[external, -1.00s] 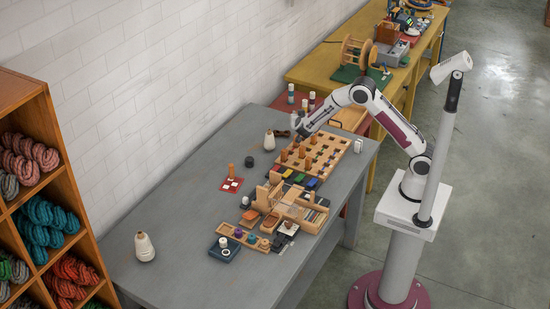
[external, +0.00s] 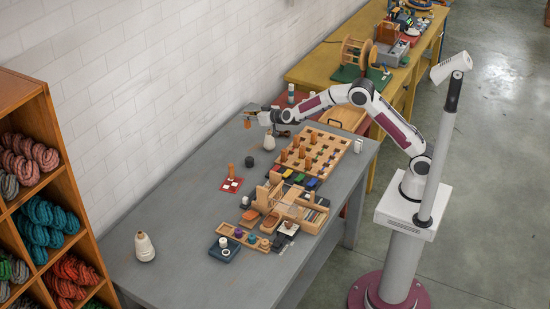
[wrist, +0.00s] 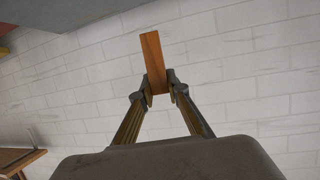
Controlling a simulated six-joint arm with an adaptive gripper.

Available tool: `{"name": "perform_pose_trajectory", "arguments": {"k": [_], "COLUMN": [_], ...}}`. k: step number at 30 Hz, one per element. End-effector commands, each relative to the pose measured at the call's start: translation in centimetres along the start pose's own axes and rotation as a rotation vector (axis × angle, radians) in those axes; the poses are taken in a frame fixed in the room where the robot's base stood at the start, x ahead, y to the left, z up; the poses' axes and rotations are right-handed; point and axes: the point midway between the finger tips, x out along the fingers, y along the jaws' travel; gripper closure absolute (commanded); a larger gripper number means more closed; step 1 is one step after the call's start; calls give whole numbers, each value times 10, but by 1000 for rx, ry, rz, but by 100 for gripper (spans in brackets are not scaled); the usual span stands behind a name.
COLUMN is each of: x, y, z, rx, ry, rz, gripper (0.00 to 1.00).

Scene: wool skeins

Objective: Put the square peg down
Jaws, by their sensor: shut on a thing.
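My gripper (external: 248,115) is raised above the far left edge of the grey table (external: 190,195), near the tiled wall. In the wrist view, my gripper (wrist: 159,85) is shut on an orange-brown wooden square peg (wrist: 154,55), with the wall behind it. The peg sticks out past the fingertips. In the external view the peg is tiny at the gripper's end. The wooden peg board (external: 325,150), with several similar pegs and empty holes, lies to the right of my gripper.
Wooden trays (external: 290,205) crowd the front.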

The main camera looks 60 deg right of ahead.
Motion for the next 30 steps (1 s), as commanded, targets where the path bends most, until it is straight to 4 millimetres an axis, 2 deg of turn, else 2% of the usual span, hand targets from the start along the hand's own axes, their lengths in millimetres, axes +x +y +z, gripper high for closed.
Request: {"name": "perform_pose_trajectory", "arguments": {"k": [12, 30], "x": [3, 2], "y": [-43, -85], "z": [-4, -2], "rx": [-54, -107], "ry": [0, 1], "rz": [-147, -292], "gripper": [98, 98]}}
